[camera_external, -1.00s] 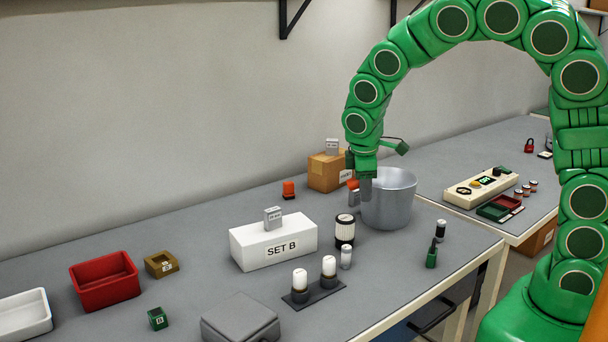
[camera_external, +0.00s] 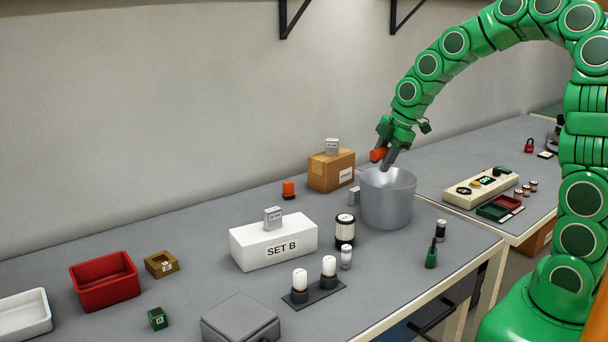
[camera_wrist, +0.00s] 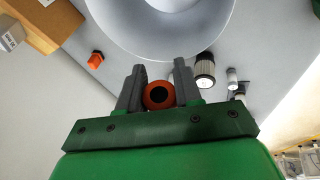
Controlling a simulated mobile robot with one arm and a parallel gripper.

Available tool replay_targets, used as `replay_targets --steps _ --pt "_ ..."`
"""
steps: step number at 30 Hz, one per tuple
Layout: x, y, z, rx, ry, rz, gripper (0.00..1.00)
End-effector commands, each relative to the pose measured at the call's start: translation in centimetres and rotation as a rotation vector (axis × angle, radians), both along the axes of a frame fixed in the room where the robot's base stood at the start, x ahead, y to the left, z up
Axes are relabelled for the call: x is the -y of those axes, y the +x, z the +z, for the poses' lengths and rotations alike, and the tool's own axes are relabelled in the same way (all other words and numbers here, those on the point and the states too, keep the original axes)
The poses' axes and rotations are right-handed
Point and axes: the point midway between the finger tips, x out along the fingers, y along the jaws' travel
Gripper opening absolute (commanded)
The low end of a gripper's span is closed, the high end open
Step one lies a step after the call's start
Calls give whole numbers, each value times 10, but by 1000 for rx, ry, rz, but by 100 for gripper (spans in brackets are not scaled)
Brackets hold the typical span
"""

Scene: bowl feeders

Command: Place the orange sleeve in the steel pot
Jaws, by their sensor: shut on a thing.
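My gripper (camera_external: 384,159) is shut on an orange sleeve (camera_external: 378,154). It holds the sleeve in the air just above the rim of the steel pot (camera_external: 388,206), on the rim's left side in the external view. In the wrist view the sleeve (camera_wrist: 159,95) shows end-on as an orange ring between the two grey fingers of my gripper (camera_wrist: 159,92). The wide pot (camera_wrist: 165,30) lies ahead of the fingertips there, cut off by the top edge. The pot's inner floor is hidden in the external view.
A second orange part (camera_external: 288,190) stands left of the cardboard box (camera_external: 331,169). A small grey block (camera_external: 354,196) is beside the pot. A black-and-white filter cylinder (camera_external: 344,231) and the white SET B box (camera_external: 273,241) stand to the left.

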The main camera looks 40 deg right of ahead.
Motion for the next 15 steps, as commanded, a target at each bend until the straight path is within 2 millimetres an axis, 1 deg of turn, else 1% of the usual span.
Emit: replay_targets --steps 7,15 --pt "31 10 10 8 65 100 6" --pt "51 15 17 9 101 169 6"
